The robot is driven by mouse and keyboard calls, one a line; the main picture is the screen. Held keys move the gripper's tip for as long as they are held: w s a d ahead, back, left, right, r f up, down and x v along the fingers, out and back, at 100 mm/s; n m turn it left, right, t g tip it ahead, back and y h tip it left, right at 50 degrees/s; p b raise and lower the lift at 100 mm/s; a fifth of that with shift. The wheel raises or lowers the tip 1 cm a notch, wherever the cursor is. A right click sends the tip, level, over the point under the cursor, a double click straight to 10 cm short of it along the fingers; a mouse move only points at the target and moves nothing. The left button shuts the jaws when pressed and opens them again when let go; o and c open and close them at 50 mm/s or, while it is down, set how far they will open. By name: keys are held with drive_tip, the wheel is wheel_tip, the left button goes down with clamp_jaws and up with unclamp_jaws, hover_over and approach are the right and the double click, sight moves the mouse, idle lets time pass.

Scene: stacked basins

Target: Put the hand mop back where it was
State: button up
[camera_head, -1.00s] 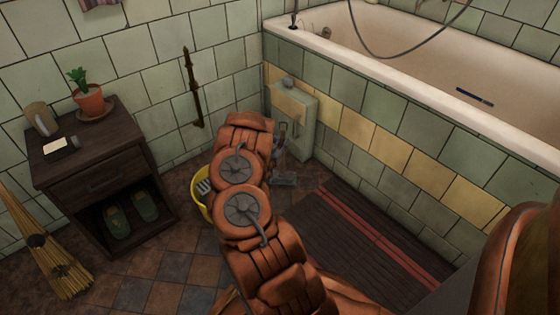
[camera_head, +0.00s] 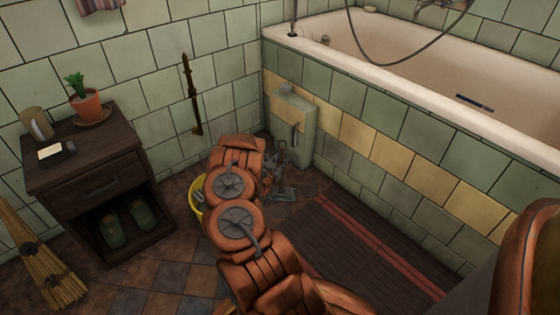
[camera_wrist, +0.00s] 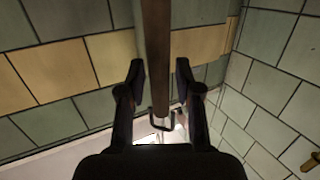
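My gripper (camera_wrist: 158,88) is open in the wrist view. A brown pole, likely the hand mop's handle (camera_wrist: 155,45), runs down between its two dark fingers, with a narrow gap on each side. A dark wire loop (camera_wrist: 160,122) shows at the pole's lower end in that view. I see no mop head; the far end of the pole runs out of the top of the picture. In the head view my gripper (camera_head: 277,175) is low near the bath's corner, partly behind my orange arm, and I cannot make out the mop there.
A green-grey box (camera_head: 290,120) stands against the tiled bath side (camera_head: 385,145). A yellow bucket (camera_head: 194,197) is mostly hidden by my arm. A dark nightstand (camera_head: 100,170) and broom (camera_head: 45,275) are at left. A slatted mat (camera_head: 360,245) covers the floor at right.

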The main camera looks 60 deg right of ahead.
drive_tip(key=shift+o, duration=1.4)
